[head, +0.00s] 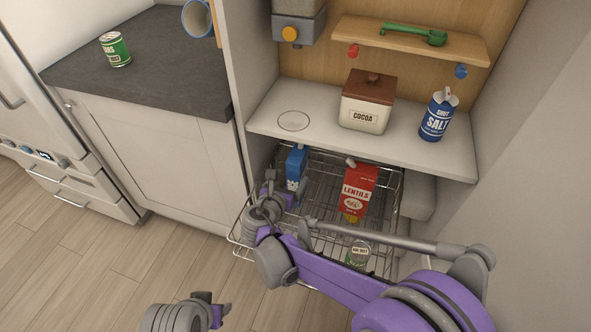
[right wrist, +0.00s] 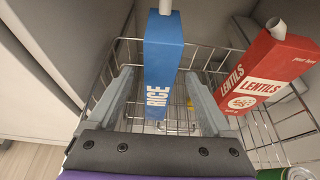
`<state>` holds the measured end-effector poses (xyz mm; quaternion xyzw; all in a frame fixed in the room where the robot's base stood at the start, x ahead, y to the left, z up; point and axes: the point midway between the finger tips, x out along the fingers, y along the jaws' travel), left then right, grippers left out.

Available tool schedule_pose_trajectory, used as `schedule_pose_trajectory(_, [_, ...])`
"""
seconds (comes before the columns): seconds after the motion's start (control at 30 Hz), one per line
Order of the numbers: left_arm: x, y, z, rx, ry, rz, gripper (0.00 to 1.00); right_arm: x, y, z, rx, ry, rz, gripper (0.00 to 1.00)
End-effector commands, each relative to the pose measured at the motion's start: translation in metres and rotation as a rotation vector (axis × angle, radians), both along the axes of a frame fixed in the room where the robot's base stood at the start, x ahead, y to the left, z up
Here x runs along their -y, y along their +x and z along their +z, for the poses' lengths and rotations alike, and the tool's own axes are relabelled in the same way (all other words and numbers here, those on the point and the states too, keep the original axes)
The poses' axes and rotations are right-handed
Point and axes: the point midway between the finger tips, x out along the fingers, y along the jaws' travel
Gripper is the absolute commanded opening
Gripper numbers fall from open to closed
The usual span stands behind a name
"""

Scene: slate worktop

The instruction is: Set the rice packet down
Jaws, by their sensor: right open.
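The blue rice packet (head: 296,165) stands upright in the left part of the pulled-out wire basket (head: 240,236). In the right wrist view the rice packet (right wrist: 163,60) shows its RICE label and a pale spout on top. My right gripper (head: 276,190) is at the packet's near side. In the right wrist view its fingers (right wrist: 160,82) are spread, one on each side of the packet, with gaps between them and it. My left gripper (head: 217,313) is at the bottom edge of the head view, away from the basket; its jaws are not clear.
A red lentils carton (head: 357,190) stands to the right in the basket, with a can (head: 357,254) nearer the front, partly behind my right arm. The shelf above holds a cocoa canister (head: 366,105) and a salt container (head: 437,118). A green can (head: 115,49) stands on the dark worktop (head: 160,75).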

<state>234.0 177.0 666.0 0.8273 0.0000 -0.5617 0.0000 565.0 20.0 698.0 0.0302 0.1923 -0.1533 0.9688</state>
Motion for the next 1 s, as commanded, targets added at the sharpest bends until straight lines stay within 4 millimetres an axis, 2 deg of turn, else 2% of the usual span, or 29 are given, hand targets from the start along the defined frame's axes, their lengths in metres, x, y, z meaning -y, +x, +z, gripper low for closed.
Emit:
schedule_pose_trajectory(0.1, [0.000,-0.001,0.007,0.002,0.000,0.000,0.50,-0.007,-0.021,0.011,0.000,0.001,0.002,0.84])
schedule_pose_trajectory(0.23, [0.000,-0.002,0.010,0.002,0.000,0.000,0.50,-0.012,-0.036,0.016,0.000,0.000,0.001,0.84])
schedule_pose_trajectory(0.63, [0.000,-0.002,0.011,0.003,0.000,0.000,0.50,-0.010,-0.045,0.019,-0.002,0.015,-0.011,0.84])
schedule_pose_trajectory(0.73, [0.000,-0.002,0.011,0.003,0.000,0.000,0.50,0.012,-0.050,0.020,-0.014,0.108,-0.077,0.84])
schedule_pose_trajectory(0.83, [0.000,-0.002,0.011,0.003,0.000,0.000,0.50,0.054,-0.067,0.019,-0.034,0.306,-0.223,0.84])
schedule_pose_trajectory(1.0, [0.000,-0.002,0.011,0.003,0.000,0.000,0.50,0.131,-0.123,0.013,-0.037,0.761,-0.603,0.84])
